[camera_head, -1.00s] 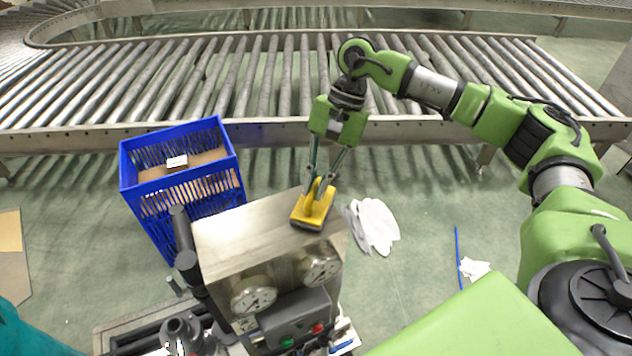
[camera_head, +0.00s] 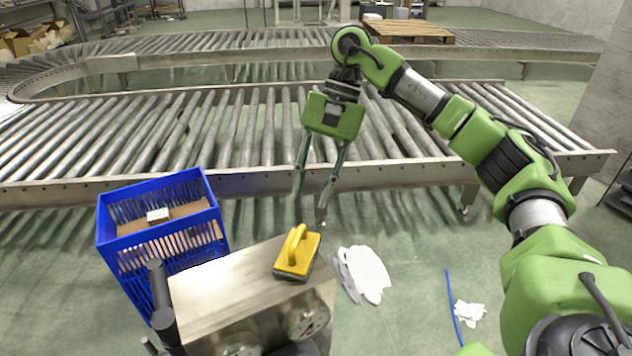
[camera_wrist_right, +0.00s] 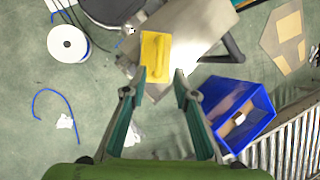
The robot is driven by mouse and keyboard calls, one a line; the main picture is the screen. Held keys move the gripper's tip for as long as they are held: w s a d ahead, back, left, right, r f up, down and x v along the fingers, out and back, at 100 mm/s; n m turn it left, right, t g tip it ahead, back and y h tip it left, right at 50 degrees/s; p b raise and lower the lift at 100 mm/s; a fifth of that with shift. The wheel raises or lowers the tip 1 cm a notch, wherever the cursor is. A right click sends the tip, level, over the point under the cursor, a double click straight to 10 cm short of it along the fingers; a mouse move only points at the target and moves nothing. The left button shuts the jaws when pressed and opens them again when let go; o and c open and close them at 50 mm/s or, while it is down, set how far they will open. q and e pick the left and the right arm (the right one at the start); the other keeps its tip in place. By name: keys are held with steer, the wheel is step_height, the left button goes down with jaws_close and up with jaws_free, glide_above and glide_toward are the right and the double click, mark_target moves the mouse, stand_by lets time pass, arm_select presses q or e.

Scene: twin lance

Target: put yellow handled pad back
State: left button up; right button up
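The yellow handled pad (camera_head: 297,254) lies flat on the metal top of a box-shaped unit (camera_head: 215,290), near its right back edge, with its handle up. It also shows in the right wrist view (camera_wrist_right: 155,56), beyond and between the fingertips. My right gripper (camera_head: 309,208) hangs above and slightly behind the pad, fingers pointing down. Its fingers are apart with nothing between them, as the right wrist view (camera_wrist_right: 162,76) also shows. My left gripper is not visible in these views.
A blue crate (camera_head: 212,216) with a small white box (camera_head: 158,215) inside stands left of the unit. A roller conveyor (camera_head: 235,184) runs behind. White cloth-like pieces (camera_head: 366,272) and a blue strip (camera_head: 452,310) lie on the floor at right.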

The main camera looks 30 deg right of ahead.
steer(key=shift+v, duration=1.6)
